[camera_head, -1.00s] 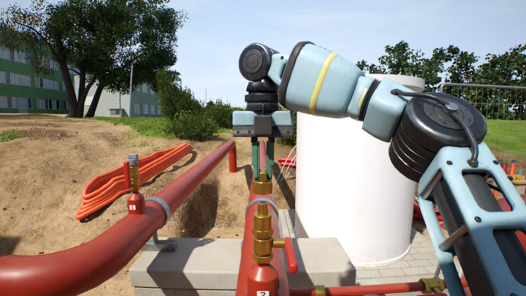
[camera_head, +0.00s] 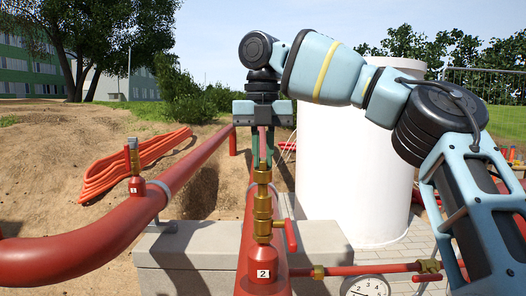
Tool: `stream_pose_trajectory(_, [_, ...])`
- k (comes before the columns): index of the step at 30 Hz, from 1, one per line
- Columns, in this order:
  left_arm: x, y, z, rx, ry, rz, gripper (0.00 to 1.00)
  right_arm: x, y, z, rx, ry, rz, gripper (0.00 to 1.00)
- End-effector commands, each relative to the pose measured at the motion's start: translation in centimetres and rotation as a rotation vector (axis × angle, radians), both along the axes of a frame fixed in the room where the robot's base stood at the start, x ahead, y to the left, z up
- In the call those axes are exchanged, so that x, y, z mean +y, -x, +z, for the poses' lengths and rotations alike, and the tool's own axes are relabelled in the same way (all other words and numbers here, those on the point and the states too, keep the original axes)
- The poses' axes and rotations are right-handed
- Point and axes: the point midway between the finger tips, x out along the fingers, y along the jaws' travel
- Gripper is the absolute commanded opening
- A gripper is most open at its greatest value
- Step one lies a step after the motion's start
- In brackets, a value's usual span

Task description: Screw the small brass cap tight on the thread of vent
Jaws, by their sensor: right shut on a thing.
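The small brass cap (camera_head: 262,175) is between the fingertips of my right gripper (camera_head: 262,163), which is shut on it and points straight down. The cap is upright and in line with the brass vent valve (camera_head: 263,212) below it. They appear to meet; the thread is hidden, so I cannot tell how far the cap sits on it. The valve rises from a red stub labelled 2 (camera_head: 262,268) and has a red lever (camera_head: 291,236) on its right. My left gripper is not in view.
A second vent labelled 1 (camera_head: 136,186) stands on the red pipe (camera_head: 105,235) at left. A white tank (camera_head: 352,190) is behind my right arm. A pressure gauge (camera_head: 368,287) is at the lower edge. Concrete blocks (camera_head: 190,248) lie under the pipes.

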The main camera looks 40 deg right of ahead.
Motion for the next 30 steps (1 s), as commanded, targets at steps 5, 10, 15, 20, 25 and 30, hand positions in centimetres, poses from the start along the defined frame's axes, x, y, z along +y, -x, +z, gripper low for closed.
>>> stream_pose_trajectory(5, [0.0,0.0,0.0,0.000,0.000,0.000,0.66,0.0,0.0,-0.5,-0.001,-0.002,-0.001,0.00])
stream_pose_trajectory(10, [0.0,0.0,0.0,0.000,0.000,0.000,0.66,0.0,0.0,-0.9,0.000,-0.001,-0.001,0.00])
stream_pose_trajectory(15, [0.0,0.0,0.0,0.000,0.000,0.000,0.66,0.0,0.0,-1.3,-0.001,-0.002,0.000,0.00])
stream_pose_trajectory(20, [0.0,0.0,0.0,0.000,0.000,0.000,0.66,0.0,0.0,-1.7,-0.002,-0.001,-0.001,0.00])
stream_pose_trajectory(25, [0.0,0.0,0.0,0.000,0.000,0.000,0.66,0.0,0.0,-1.7,-0.001,0.000,-0.002,0.00])
stream_pose_trajectory(30, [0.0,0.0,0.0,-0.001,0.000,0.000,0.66,0.0,0.0,-1.7,-0.001,0.000,-0.002,0.00])
